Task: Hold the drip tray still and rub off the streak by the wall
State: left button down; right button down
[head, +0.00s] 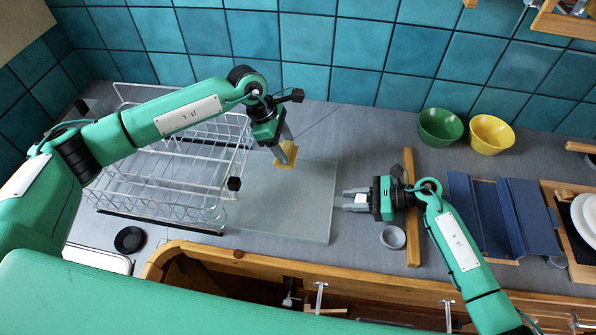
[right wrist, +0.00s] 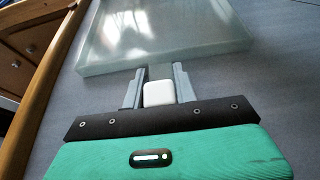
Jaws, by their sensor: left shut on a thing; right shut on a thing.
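The drip tray (head: 310,215) is a pale, translucent flat slab on the grey counter, partly beside the dish rack. My right gripper (head: 344,200) is at its right edge, shut on that edge. In the right wrist view the tray (right wrist: 165,45) reaches between the fingers (right wrist: 158,76). My left gripper (head: 287,153) points down, shut on a yellow sponge (head: 283,162) at the tray's far edge. I cannot tell whether the sponge touches the surface. A thin dark line (head: 322,121) runs on the counter near the tiled wall; I cannot tell if it is the streak.
A white wire dish rack (head: 175,190) stands left, under my left arm. A wooden bar (head: 412,225) lies behind my right gripper, with a small grey bowl (head: 392,237) nearby. Green (head: 440,127) and yellow (head: 491,133) bowls stand by the wall. The counter behind the tray is mostly clear.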

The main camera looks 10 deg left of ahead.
jog(key=shift+f, duration=0.1)
jog(key=c, duration=1)
grip_release()
jog(key=shift+d, duration=0.1)
jog(key=v, duration=1.2)
jog(key=shift+f, duration=0.1)
